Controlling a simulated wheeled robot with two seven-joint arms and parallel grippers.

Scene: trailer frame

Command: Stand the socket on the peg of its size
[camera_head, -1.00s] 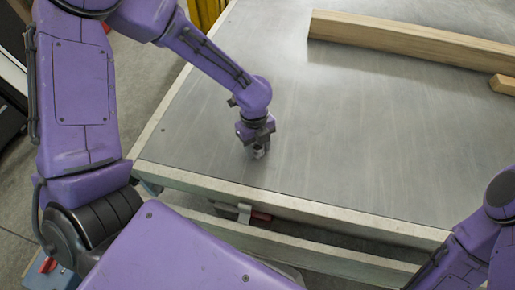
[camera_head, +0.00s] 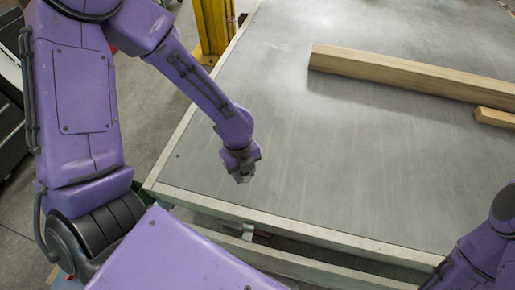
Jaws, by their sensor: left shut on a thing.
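My left gripper (camera_head: 243,178) points down over the front left part of the grey metal tabletop (camera_head: 340,160). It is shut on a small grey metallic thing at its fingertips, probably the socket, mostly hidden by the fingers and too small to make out. I cannot tell whether it touches the tabletop. No peg can be made out in this view. Of my right arm, only a part shows at the lower right; its gripper is out of view.
A long wooden beam (camera_head: 400,77) lies across the far right of the tabletop, with a shorter wood piece (camera_head: 495,117) near it. A pale raised edge (camera_head: 310,236) borders the front. A yellow post (camera_head: 213,28) stands beyond the left edge. The tabletop around my left gripper is clear.

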